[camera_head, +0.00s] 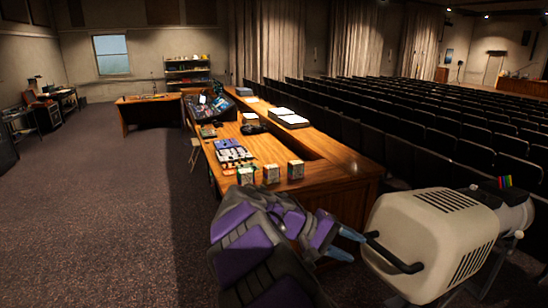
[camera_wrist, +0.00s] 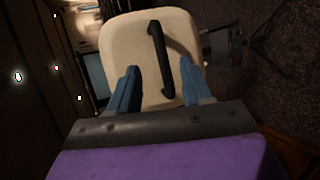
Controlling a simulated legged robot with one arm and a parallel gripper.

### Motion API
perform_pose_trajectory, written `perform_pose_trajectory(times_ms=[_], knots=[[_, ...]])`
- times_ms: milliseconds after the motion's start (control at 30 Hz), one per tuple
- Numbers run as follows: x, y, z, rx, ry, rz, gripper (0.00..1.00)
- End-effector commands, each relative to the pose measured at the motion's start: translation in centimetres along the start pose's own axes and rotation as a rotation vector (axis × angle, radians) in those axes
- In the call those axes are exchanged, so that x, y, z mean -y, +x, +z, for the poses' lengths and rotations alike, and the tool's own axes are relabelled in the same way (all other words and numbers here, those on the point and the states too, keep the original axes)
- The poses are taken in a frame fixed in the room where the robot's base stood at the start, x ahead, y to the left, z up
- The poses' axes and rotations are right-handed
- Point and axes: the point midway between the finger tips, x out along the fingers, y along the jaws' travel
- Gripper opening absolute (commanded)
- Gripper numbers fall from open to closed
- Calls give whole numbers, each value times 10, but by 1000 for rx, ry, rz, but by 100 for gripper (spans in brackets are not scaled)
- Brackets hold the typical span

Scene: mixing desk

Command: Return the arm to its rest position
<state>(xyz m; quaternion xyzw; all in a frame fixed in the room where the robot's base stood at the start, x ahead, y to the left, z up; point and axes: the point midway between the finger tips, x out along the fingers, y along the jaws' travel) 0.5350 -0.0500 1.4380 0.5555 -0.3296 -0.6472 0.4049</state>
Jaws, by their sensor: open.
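My arm, purple and grey, reaches from the bottom of the head view toward the right. My gripper (camera_head: 349,245) is open, with two blue fingers, next to the beige spotlight housing (camera_head: 430,235). The housing has a black bar handle (camera_head: 393,255) on its near end. In the wrist view the fingers of my gripper (camera_wrist: 162,88) are spread apart, and the handle (camera_wrist: 161,60) shows in the gap between them, in front of the beige housing (camera_wrist: 125,38). Nothing is held. I cannot tell how far the fingertips are from the handle.
A long wooden desk (camera_head: 335,180) with small boxes (camera_head: 295,170), a mixer (camera_head: 234,154) and papers (camera_head: 288,117) stands beside my arm. Rows of dark seats (camera_head: 430,125) fill the right. The carpet (camera_head: 110,200) on the left is clear.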

Motion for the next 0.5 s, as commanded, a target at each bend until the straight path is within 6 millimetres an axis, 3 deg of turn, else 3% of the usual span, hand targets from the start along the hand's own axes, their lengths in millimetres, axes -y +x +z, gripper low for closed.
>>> perform_pose_trajectory(times_ms=[33, 233, 500], knots=[[3, 16, 17, 24, 17, -37, 48], [22, 63, 83, 91, 56, -217, 48], [88, 99, 166, 122, 87, -497, 48]])
